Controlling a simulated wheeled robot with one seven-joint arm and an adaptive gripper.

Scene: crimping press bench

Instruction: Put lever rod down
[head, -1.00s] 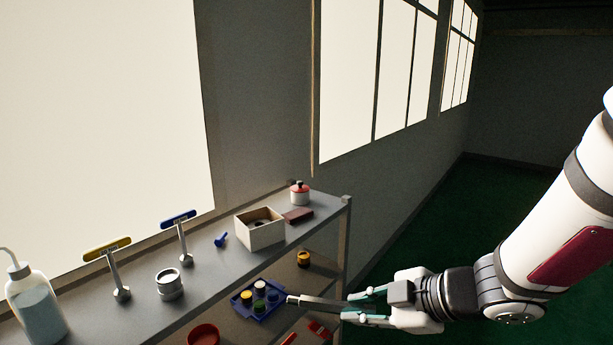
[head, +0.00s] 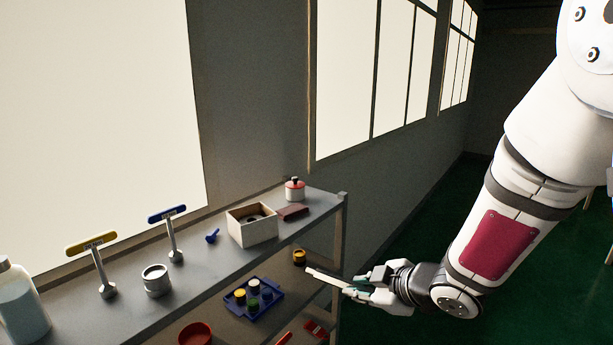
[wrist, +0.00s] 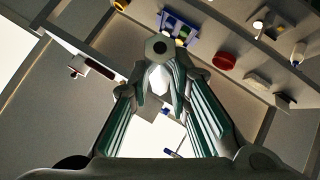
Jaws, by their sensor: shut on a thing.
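My gripper (head: 360,284) is shut on the lever rod (head: 325,278), a thin light-grey bar that sticks out to the left from the fingers. In the head view the rod is held in front of the shelf unit's right end, overlapping the lower shelf; whether it touches anything is hard to tell. In the wrist view the rod (wrist: 159,47) is seen nearly end-on between the green-lined fingers, with a dark round hole in its near end. Its far part is hidden by foreshortening.
Below are a blue tray (head: 271,306) with pots, a red bowl (head: 195,334) and an orange-topped jar (head: 299,257).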

